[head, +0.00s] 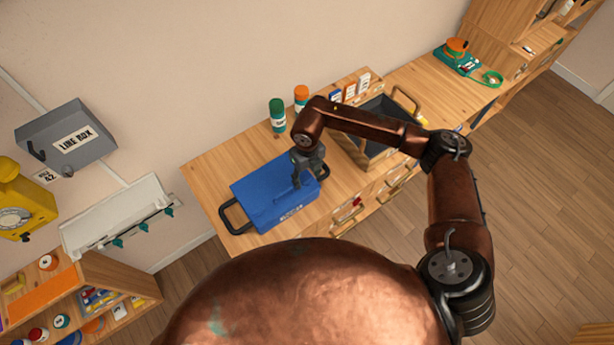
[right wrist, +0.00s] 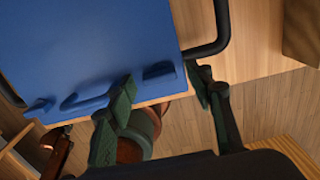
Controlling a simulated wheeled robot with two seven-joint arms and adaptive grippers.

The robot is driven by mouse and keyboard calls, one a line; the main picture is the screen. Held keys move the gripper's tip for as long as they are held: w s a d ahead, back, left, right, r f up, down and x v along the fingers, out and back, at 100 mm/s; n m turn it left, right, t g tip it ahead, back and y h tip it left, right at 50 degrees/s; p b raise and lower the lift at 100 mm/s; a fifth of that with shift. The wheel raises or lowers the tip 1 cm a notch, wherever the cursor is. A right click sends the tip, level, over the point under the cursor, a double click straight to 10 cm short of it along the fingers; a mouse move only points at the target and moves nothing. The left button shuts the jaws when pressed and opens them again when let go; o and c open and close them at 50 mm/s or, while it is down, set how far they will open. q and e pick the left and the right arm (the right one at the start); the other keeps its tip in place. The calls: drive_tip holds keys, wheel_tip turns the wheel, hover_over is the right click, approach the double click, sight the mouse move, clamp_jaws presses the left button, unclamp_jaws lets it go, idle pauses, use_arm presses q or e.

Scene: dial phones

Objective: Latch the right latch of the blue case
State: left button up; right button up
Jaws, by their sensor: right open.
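The blue case (head: 262,200) lies on the wooden bench with its lid down; it fills the upper left of the right wrist view (right wrist: 90,50). On its front edge in that view are a small blue right latch (right wrist: 158,71), a curved blue handle (right wrist: 84,102) and another small blue latch (right wrist: 42,105) at the left. I cannot tell whether the right latch is fastened. My right gripper (head: 303,176) is over the case's right end. Its open fingers (right wrist: 166,88) lie either side of the right latch in the wrist view, holding nothing.
Black side bars (head: 228,218) stick out from the case's ends. An open wooden box (head: 362,150) stands right of the case. Green-capped (head: 278,115) and orange-capped (head: 301,97) bottles stand behind. The bench's left end (head: 204,184) is clear.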

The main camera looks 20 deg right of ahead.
sight(307, 180)
wheel_tip(307, 180, up, 12)
idle(0.5)
idle(0.4)
